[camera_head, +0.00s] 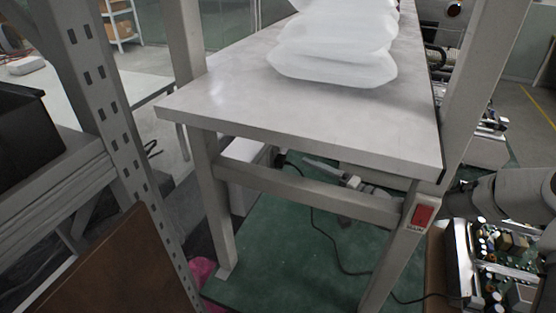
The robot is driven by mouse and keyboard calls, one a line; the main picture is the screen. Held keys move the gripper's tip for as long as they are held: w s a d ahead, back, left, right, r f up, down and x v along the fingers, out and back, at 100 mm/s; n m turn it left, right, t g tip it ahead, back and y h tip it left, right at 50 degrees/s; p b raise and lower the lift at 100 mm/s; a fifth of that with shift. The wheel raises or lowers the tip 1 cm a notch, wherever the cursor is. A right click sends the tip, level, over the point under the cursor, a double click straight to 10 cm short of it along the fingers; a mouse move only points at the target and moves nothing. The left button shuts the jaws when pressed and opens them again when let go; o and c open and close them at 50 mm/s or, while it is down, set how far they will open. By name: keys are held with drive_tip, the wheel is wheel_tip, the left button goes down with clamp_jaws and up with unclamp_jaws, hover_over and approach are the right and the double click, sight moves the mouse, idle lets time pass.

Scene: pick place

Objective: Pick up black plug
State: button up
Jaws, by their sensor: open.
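I cannot make out a black plug for certain in the head view. A black cable (319,226) runs down under the table and across the green floor, and its ends are hidden or too small to tell. My gripper is not in view, so its place relative to the plug cannot be seen.
A grey table (235,100) carries translucent white bags (335,60) at its far side; its near top is clear. A red switch (423,215) is on its right leg. A perforated metal post (100,95) stands left. An open circuit-board unit (500,275) is at lower right.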

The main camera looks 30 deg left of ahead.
sight(284, 163)
drive_tip(key=a, duration=0.5)
drive_tip(key=w+a, duration=0.1)
drive_tip(key=a, duration=0.1)
drive_tip(key=shift+a+f+p, duration=0.2)
drive_tip(key=shift+a+p, duration=0.15)
clamp_jaws()
